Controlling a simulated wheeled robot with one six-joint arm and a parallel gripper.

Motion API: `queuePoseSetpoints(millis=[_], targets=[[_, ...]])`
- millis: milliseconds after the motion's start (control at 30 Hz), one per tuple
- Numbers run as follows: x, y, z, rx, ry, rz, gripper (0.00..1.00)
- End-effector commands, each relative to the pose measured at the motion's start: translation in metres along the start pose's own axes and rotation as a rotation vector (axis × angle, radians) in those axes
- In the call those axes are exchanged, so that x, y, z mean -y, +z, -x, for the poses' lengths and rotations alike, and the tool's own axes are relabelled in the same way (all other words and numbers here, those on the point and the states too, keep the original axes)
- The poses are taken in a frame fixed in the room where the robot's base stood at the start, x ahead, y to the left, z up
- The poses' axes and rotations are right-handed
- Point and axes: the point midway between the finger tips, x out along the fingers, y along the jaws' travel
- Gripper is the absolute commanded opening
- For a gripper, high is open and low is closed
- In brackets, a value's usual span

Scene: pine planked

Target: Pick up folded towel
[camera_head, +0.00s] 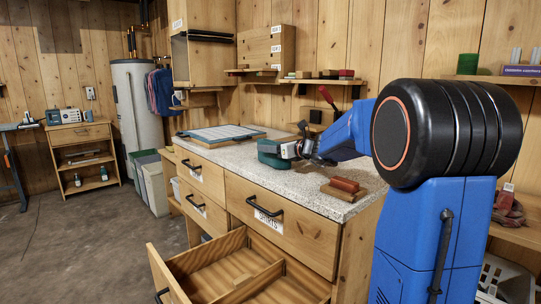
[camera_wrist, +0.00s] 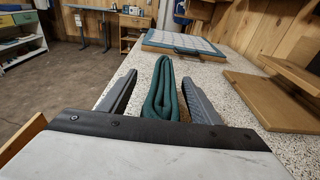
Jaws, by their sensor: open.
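The folded towel is dark green. It lies on the speckled countertop in the head view (camera_head: 268,157), and in the wrist view the towel (camera_wrist: 163,92) stands as a folded loop, straight ahead of my gripper. My gripper (camera_wrist: 159,80) is open, with one grey finger on each side of the towel and a gap visible on both sides. In the head view my gripper (camera_head: 287,150) is low over the counter at the towel's right end, and it hides part of that end.
A gridded blue-and-white board (camera_head: 220,134) lies farther along the counter. A red block-like item (camera_head: 345,184) sits on a wooden piece near the front right. Below, a divided drawer (camera_head: 220,270) is pulled open and looks empty. Wooden boards (camera_wrist: 262,98) lie right of the towel.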

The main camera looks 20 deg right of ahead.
Motion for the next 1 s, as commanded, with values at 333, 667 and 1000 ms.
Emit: queuePoseSetpoints(millis=[333,667,1000], targets=[[0.000,0.000,-0.009,0.000,0.000,0.001,0.50],[0.000,0.001,-0.009,0.001,0.000,0.001,0.03],[0.000,0.026,-0.005,0.003,0.000,0.004,0.03]])
